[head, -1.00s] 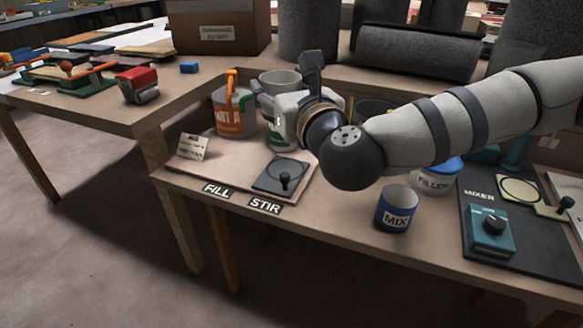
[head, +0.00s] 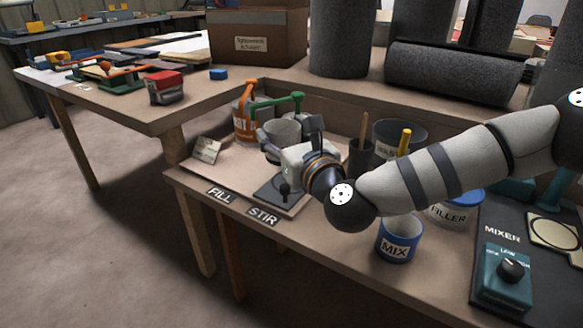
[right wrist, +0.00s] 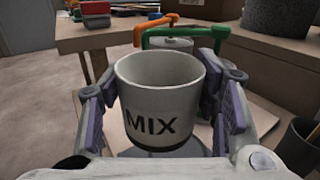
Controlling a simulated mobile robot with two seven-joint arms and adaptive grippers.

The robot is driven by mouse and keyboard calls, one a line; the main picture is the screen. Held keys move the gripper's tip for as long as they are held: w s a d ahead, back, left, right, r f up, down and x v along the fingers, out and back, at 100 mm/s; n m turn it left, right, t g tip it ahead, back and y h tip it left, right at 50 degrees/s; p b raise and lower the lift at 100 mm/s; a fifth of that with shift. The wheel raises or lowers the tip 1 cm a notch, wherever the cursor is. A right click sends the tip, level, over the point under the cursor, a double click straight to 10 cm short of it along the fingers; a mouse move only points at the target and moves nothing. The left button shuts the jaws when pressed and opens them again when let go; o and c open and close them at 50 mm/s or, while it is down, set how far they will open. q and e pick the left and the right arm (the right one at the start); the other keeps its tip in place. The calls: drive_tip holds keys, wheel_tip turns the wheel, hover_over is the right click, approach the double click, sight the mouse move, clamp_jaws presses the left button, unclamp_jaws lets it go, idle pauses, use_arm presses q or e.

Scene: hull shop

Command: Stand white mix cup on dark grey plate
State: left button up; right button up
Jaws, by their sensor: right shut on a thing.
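My right gripper (head: 268,142) is shut on the white mix cup (head: 285,130), with its fingers on both sides of the wall. In the right wrist view, the cup (right wrist: 158,100) is upright and marked MIX, with a dark band at its foot. The dark grey plate (head: 268,190) with its black knob lies near the front of the work board by the STIR label. My left gripper is not in view.
An orange-pump can (head: 246,122) and a green pump (head: 277,101) stand just behind the cup. A blue MIX cup (head: 397,240), a FILLER tub (head: 452,211) and a teal mixer (head: 502,275) are to the right. A small card (head: 207,150) stands at the left.

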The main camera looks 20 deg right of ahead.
drive_tip(key=w+f, duration=0.1)
drive_tip(key=w+d+f, duration=0.1)
drive_tip(key=f, duration=0.1)
drive_tip(key=w+d+f+b, duration=0.1)
drive_tip(key=f, duration=0.1)
drive_tip(key=shift+d+f, duration=0.15)
drive_tip(key=shift+d, duration=0.1)
wheel_tip(320, 180, down, 3)
drive_tip(key=shift+d+f+b, duration=0.1)
drive_tip(key=shift+b, duration=0.25)
drive_tip(key=shift+f, duration=0.2)
drive_tip(key=o, duration=1.1)
drive_tip(key=shift+o, duration=0.2)
